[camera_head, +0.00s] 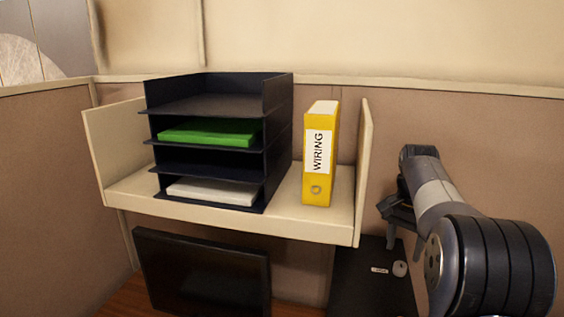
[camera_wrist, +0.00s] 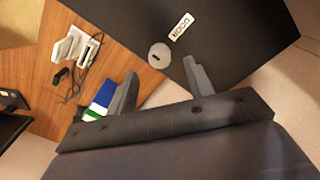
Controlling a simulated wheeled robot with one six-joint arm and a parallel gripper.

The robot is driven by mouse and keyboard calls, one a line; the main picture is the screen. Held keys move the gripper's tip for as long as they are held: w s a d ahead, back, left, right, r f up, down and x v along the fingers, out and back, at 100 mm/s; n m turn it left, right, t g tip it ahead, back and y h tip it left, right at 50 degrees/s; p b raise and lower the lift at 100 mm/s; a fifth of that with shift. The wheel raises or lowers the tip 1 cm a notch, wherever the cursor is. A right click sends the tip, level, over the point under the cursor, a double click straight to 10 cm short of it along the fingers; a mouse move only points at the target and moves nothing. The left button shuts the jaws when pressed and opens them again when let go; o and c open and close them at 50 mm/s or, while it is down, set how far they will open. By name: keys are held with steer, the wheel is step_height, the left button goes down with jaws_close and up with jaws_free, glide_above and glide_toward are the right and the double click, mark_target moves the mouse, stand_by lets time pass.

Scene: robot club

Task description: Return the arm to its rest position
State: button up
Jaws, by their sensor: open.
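My gripper (camera_head: 392,222) is at the right in the head view, at the end of my arm, to the right of the cream shelf (camera_head: 230,212) and lower than its board. In the wrist view my gripper (camera_wrist: 160,82) shows two dark fingers spread apart with nothing between them. Beyond them lies a black case-like object (camera_wrist: 225,40) with a white label and a round pale disc. The fingers appear apart from it, though the exact distance is hard to tell.
A dark tray stack (camera_head: 278,140) with green and white contents and a yellow WIRING binder (camera_head: 317,185) stand on the shelf. A dark monitor (camera_head: 200,275) is below. A wooden desk (camera_wrist: 30,100) carries small white items and cables. Partition walls (camera_head: 40,160) enclose the space.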

mark_target(401, 264)
step_height(401, 264, down, 5)
steer(key=shift+f, duration=0.15)
stand_by(0.4)
